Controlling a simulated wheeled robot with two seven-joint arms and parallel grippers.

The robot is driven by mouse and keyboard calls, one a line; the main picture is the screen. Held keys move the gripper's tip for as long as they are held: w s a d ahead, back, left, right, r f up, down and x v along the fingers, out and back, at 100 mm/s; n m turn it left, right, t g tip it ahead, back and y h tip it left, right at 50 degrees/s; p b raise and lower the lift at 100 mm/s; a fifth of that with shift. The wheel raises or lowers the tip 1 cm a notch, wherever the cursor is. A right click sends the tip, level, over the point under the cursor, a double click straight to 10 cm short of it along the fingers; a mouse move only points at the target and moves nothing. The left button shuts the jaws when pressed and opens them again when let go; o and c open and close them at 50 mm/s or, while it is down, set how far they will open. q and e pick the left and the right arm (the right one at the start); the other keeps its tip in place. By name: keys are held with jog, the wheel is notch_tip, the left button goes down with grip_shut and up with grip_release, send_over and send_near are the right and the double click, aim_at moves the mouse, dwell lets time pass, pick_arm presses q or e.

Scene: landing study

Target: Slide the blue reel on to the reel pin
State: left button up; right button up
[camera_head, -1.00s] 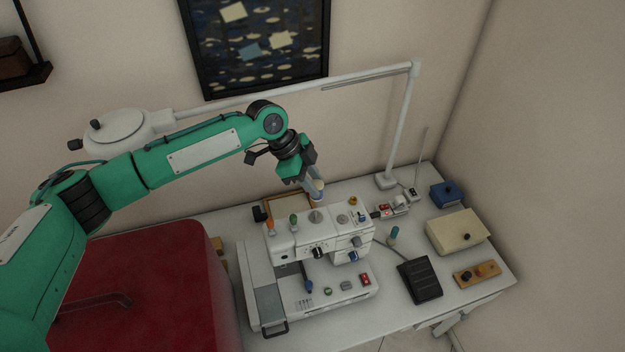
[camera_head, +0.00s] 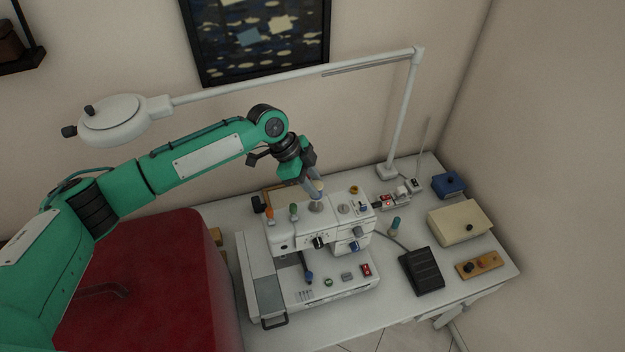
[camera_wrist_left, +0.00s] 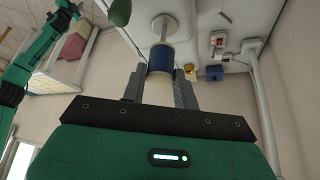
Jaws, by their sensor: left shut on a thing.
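The blue reel (camera_wrist_left: 160,58) is held between the fingers of my left gripper (camera_wrist_left: 159,80), which is shut on it. In the head view the left gripper (camera_head: 318,186) is just above the top of the white sewing machine (camera_head: 290,239), and the reel is small and mostly hidden there. The thin metal reel pin (camera_wrist_left: 160,30) rises from a round grey disc (camera_wrist_left: 165,22) and lines up with the reel's pale end. Whether the pin's tip is inside the reel I cannot tell. The disc (camera_head: 316,207) also shows in the head view.
Orange (camera_head: 269,215) and green (camera_head: 293,211) spools stand on the machine, left of the disc. A lamp (camera_head: 403,115) rises behind it. A black pedal (camera_head: 422,271) and a cream box (camera_head: 459,222) lie to the right. A red chair (camera_head: 150,270) is at left.

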jog(key=shift+s+d+r, duration=0.1)
jog(key=shift+d+r, duration=0.15)
jog(key=shift+d, duration=0.15)
pick_arm(q)
jog(key=shift+f, duration=0.15)
pick_arm(e)
jog(key=shift+a+f, duration=0.1)
jog(key=shift+a, duration=0.2)
dwell(0.4)
pick_arm(q)
jog(key=shift+f+b, duration=0.55)
jog(key=shift+f, duration=0.6)
pick_arm(e)
jog(key=shift+d+f, duration=0.25)
jog(key=shift+f, duration=0.35)
pick_arm(q)
jog(key=shift+f+b, duration=0.35)
jog(key=shift+f, duration=0.3)
pick_arm(e)
jog(key=shift+f, duration=0.35)
pick_arm(q)
jog(key=shift+f, duration=0.1)
pick_arm(e)
jog(key=shift+a, duration=0.25)
pick_arm(q)
jog(key=shift+f, duration=0.15)
pick_arm(e)
jog(key=shift+d+f, duration=0.1)
